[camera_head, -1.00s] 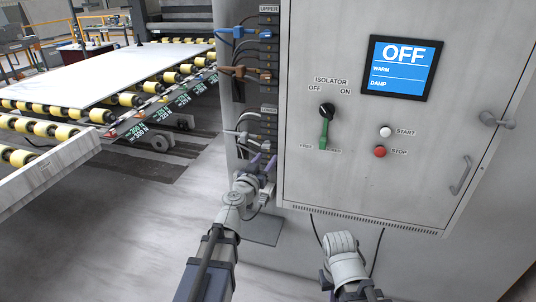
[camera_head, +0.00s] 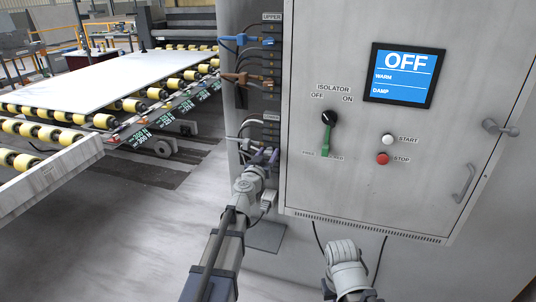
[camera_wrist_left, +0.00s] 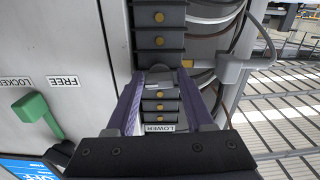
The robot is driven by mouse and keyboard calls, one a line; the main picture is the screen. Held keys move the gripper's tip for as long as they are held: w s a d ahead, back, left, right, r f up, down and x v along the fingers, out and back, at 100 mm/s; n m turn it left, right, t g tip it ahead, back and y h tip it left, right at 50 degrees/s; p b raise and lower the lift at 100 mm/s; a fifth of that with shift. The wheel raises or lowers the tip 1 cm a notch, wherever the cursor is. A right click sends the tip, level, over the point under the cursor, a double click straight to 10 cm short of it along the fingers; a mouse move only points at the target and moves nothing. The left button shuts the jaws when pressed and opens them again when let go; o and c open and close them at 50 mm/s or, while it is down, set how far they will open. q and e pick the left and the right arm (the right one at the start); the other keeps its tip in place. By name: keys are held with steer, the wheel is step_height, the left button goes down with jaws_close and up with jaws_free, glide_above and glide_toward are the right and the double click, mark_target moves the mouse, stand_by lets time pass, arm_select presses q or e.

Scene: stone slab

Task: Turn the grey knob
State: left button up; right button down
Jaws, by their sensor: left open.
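The grey latch handle (camera_head: 499,128) sits on the right of the cabinet door; I cannot tell whether it is the grey knob. The isolator switch (camera_head: 329,118) is black and stands left of the screen, with a green lever (camera_head: 326,141) below it. That lever also shows in the left wrist view (camera_wrist_left: 38,112). My left gripper (camera_head: 264,155) is at the lower terminal strip, left of the door. In the left wrist view its purple fingers (camera_wrist_left: 160,74) are open, either side of the dark block marked LOWER (camera_wrist_left: 160,98). Contact is unclear. My right gripper is out of view.
Blue (camera_head: 238,40) and brown (camera_head: 236,78) plugs with cables stick out of the upper strip. A pale plug and cables (camera_wrist_left: 205,62) are close beside my left fingers. The screen (camera_head: 404,76) reads OFF. A roller conveyor (camera_head: 100,85) with a slab is at left.

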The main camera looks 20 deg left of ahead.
arm_select(q)
jaws_close()
stand_by(0.5)
